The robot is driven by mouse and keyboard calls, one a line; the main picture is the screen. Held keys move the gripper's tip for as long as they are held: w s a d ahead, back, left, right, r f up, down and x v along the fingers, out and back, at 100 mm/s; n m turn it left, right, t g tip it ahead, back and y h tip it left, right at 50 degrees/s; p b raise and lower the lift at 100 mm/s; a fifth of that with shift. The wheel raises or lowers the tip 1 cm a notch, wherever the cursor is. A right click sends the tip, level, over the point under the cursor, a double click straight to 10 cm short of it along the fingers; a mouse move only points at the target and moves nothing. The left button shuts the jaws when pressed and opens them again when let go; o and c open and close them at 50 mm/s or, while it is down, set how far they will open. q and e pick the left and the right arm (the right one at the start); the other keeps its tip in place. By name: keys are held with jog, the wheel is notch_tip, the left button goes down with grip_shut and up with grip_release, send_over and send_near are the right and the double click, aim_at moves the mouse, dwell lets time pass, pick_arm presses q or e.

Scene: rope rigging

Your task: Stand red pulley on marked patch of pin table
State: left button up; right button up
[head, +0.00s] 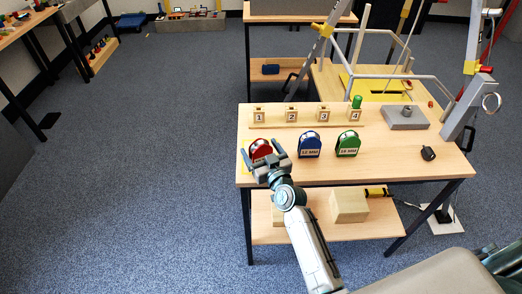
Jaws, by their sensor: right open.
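The red pulley (260,147) stands upright at the left end of the pin table (395,170). A yellow marked patch (243,154) shows at the table's left edge, at and beside the pulley; how much of the pulley's base is on it is hidden. My right gripper (262,160) is open at the pulley's near side and hides its lower part. I cannot tell whether the fingers touch it. My left gripper is not in view.
A blue pulley (309,146) and a green pulley (347,145) stand to the right. Behind them is a rack of numbered blocks (291,115), with a green pin (357,101) at block 4. A grey plate (405,118) and a small black item (428,153) lie further right.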

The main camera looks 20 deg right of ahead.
jog(key=shift+r, duration=0.25)
jog(key=s+d+b, duration=0.1)
jog(key=s+b, duration=0.1)
jog(key=s, duration=1)
jog(key=shift+d, duration=0.15)
jog(key=shift+f, duration=0.15)
